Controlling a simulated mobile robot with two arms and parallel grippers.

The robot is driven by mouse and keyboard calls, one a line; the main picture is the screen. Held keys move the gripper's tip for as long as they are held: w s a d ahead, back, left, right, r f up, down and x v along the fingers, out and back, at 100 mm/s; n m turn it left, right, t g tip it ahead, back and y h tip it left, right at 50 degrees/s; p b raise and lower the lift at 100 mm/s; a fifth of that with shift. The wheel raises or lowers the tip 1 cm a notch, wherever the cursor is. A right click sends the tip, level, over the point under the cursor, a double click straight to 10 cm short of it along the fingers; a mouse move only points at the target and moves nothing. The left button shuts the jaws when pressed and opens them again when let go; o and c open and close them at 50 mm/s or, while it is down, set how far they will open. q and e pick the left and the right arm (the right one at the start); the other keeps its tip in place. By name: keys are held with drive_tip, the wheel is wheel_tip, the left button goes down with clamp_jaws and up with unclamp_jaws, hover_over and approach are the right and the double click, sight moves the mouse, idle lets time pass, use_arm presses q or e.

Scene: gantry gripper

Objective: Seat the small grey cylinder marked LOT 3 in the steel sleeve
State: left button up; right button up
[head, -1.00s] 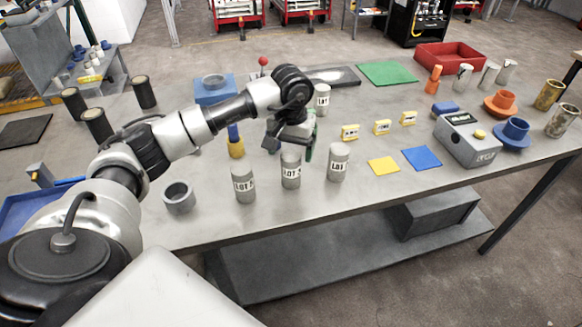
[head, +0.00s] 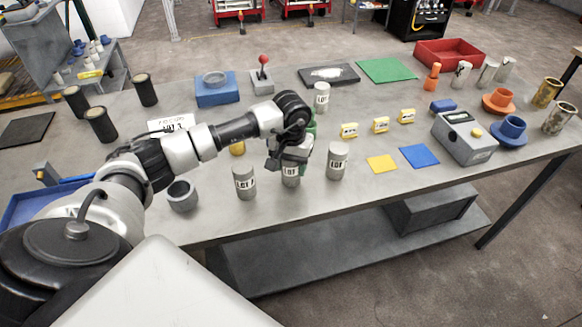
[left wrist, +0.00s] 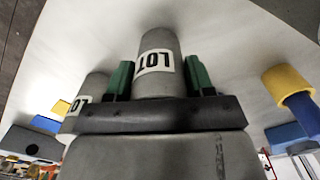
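Several small grey cylinders with white LOT labels stand upright: the left one (head: 245,183), the middle one (head: 290,177), the right one (head: 338,162) and one farther back (head: 322,97). Their numbers are too small or hidden to read surely. My left gripper (head: 290,158) is low over the middle cylinder. In the left wrist view its green fingertips (left wrist: 160,80) flank that cylinder (left wrist: 158,65); I cannot tell whether they touch it. A hollow grey sleeve (head: 182,196) stands empty at the front left; another grey ring sits on a blue block (head: 217,92). My right gripper is out of view.
A white sign (head: 172,126) stands behind my left arm. Yellow tags (head: 380,125), a grey box (head: 465,140), a red tray (head: 450,54) and flanged parts fill the right side. Dark cylinders (head: 100,123) stand at left. The bench front edge is close to the cylinders.

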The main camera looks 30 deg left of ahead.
use_arm(q)
drive_tip(key=c, duration=0.5)
drive_tip(key=shift+o, duration=0.2)
drive_tip(key=shift+r, duration=0.15)
